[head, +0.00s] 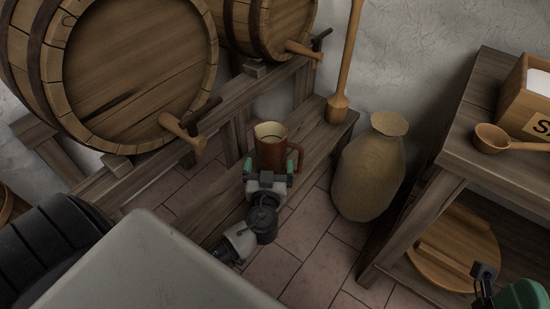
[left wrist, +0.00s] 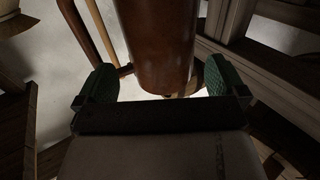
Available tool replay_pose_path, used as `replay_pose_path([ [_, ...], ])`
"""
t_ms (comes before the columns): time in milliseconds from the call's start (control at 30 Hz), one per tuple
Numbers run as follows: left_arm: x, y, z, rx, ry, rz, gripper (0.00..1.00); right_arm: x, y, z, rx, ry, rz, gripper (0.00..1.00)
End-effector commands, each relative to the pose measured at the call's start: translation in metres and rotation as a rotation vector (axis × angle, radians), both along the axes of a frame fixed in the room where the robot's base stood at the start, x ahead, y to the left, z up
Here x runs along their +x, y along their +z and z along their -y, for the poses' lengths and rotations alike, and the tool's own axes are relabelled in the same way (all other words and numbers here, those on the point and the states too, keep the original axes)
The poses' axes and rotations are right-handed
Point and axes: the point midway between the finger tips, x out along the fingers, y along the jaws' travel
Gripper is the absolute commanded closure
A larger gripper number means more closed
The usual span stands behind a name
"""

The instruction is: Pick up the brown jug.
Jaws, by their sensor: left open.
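The brown jug (head: 270,152) has a pale inside and a handle on its right side in the head view. It appears upright by the low wooden bench; its base is hidden behind my gripper. My left gripper (head: 269,168) is open at the jug's near side, with a green-padded finger toward each side. In the left wrist view, the jug (left wrist: 158,45) stands between and slightly beyond the fingers of the left gripper (left wrist: 158,82), with a gap at the right finger. My right gripper (head: 505,290) shows only partly at the bottom right corner; its jaws are unclear.
A long-handled wooden tool (head: 340,105) stands at the bench's far end. A sack (head: 368,175) stands right of it. A table (head: 470,135) with a ladle (head: 495,138) is farther right.

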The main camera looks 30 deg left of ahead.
Motion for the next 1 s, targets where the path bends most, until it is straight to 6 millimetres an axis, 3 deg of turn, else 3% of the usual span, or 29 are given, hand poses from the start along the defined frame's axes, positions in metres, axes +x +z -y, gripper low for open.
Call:
replay_pose_path([
  [500, 0.052, -0.005, -0.028, 0.0, 0.001, -0.001, 0.0, 0.0, -0.009, 0.0, -0.001, 0.0, -0.002, 0.36],
  [800, 0.055, -0.005, -0.03, -0.001, 0.0, -0.002, 0.0, 0.0, -0.009, 0.0, -0.001, 0.0, -0.002, 0.36],
  [1000, 0.055, -0.005, -0.03, -0.001, 0.0, -0.002, 0.31, 0.001, -0.009, 0.0, -0.001, 0.0, -0.002, 0.36],
])
